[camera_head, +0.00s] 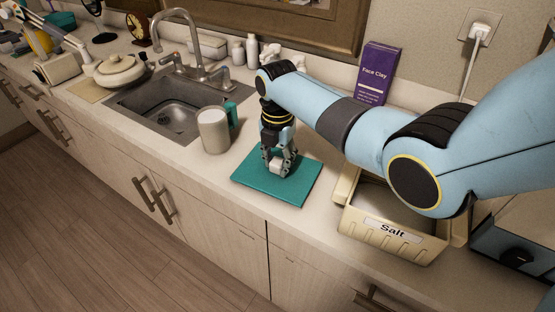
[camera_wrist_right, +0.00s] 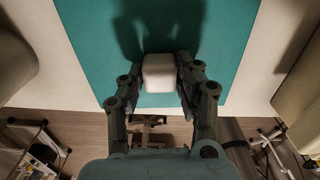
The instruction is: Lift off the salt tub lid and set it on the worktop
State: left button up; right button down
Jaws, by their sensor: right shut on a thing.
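The salt tub (camera_head: 393,232) is a cream box with a "Salt" label, standing open at the right of the worktop, partly behind my right arm. A flat teal square, seemingly its lid (camera_head: 262,190), is at the worktop left of the tub. The lid also shows in the right wrist view (camera_wrist_right: 222,55). My right gripper (camera_head: 277,170) points down over its middle. In the right wrist view my gripper (camera_wrist_right: 158,88) is shut on a small white block (camera_wrist_right: 159,72), seemingly the lid's knob. I cannot tell whether the lid's underside fully touches the worktop. My left gripper is not in view.
A white mug (camera_head: 213,131) with a teal handle stands left of the lid, before the sink (camera_head: 170,105). A purple Face Clay box (camera_head: 377,73) stands behind. A blue appliance (camera_head: 513,245) is right of the tub. The worktop's front edge is close to the lid.

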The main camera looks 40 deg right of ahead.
jog(key=shift+f, duration=0.1)
jog(key=c, duration=0.9)
grip_release()
jog(key=shift+o, duration=0.2)
jog(key=shift+r+p, duration=1.3)
jog(key=shift+r, duration=2.7)
